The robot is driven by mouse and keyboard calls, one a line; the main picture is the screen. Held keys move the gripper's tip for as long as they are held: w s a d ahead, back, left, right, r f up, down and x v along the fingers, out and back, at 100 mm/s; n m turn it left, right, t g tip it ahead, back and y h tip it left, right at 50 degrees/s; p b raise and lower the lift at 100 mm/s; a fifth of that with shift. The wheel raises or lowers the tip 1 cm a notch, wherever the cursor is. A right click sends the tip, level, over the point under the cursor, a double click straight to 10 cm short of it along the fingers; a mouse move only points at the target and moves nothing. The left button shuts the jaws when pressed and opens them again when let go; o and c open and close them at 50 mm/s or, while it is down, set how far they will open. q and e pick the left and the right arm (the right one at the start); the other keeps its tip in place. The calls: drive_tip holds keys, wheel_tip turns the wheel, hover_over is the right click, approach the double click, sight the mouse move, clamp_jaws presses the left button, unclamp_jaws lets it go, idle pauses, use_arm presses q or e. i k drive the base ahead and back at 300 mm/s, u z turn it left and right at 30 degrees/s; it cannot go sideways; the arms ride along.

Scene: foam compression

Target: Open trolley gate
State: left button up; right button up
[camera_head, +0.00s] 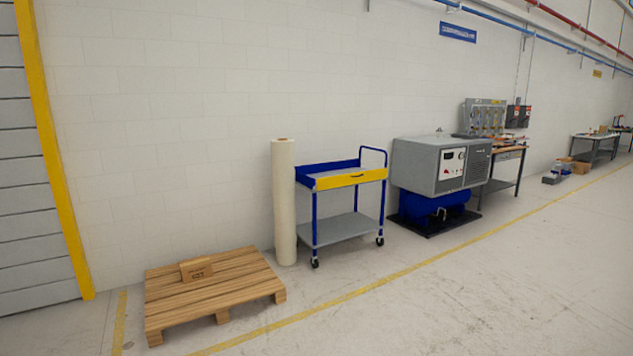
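A blue-framed trolley (338,230) with grey shelves and dark caster wheels stands against the white wall, near the middle of the picture. Its yellow gate (350,179) runs along the front of the top shelf and looks upright, with a small dark handle or slot near its middle. The top shelf looks empty as far as it shows. The trolley is some distance away from me. Neither of my grippers is in view.
A tall cream roll (284,203) stands close to the trolley's left. A wooden pallet (212,292) with a small brown box (196,269) lies further left. A grey and blue compressor (440,165) stands right of the trolley. The floor (440,300) in front is clear, crossed by a yellow line.

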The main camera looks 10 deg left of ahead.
sight(322, 183)
drive_tip(key=u, duration=0.15)
drive_tip(key=i, duration=6.45)
drive_tip(key=z, duration=1.95)
